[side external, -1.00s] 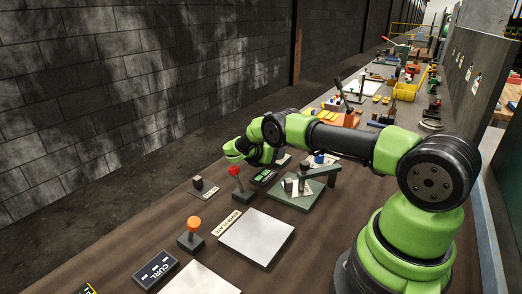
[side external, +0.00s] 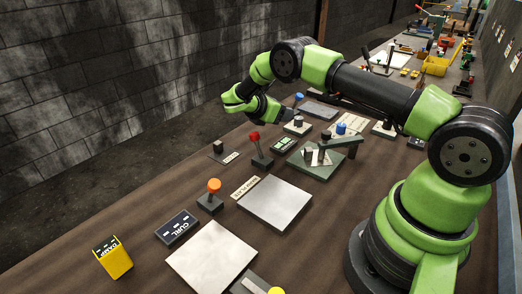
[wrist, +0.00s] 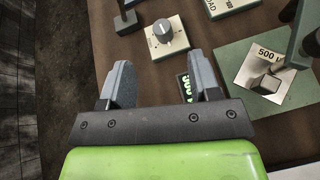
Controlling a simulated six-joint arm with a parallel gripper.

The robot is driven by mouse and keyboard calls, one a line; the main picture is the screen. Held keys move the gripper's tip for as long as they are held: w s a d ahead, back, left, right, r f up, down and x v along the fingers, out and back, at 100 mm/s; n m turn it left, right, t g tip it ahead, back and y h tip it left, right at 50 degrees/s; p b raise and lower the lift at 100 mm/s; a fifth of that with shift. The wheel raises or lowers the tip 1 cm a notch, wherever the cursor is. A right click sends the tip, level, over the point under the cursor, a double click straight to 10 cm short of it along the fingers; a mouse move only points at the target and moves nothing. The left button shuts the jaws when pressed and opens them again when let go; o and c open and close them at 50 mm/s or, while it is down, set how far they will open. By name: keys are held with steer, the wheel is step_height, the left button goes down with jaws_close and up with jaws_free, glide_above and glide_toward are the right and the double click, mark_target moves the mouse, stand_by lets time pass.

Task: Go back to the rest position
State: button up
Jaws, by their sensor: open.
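My gripper (wrist: 164,88) is open and empty in the wrist view, its two grey fingers apart above the brown bench. In the side view my wrist is raised over the far left part of the bench; the fingertips there are too hard to make out. Below it in the wrist view is a grey dial on a white plate (wrist: 166,36). A small display with green digits (wrist: 186,88) is partly hidden by the right finger.
A green stand (side external: 318,161) with a lever arm sits right of the red-knobbed lever (side external: 256,142). A pale plate (side external: 275,203), an orange-knobbed lever (side external: 212,190), a black CURL box (side external: 178,226) and a yellow block (side external: 113,260) lie nearer. A block wall bounds the left.

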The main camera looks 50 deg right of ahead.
steer(key=s+a+r+m+t+y, duration=0.1)
steer(key=s+a+r+m+y, duration=0.3)
steer(key=r, duration=0.5)
steer(key=s+a+r+m+t+y, duration=0.1)
steer(key=s+a+r+m+y, duration=0.2)
steer(key=a+r+m, duration=0.4)
steer(key=s+a+r+m+t+y, duration=0.3)
steer(key=s+a, duration=0.3)
steer(key=s, duration=0.3)
steer(key=s+a+r+m+t+y, duration=0.3)
steer(key=s+a+m+y, duration=0.1)
steer(key=s, duration=0.5)
steer(key=shift+s+a+r+m+t+y, duration=0.15)
steer(key=shift+a+r+m+t+y, duration=0.2)
steer(key=shift+a+m, duration=0.5)
steer(key=shift+c, duration=0.5)
stand_by(0.6)
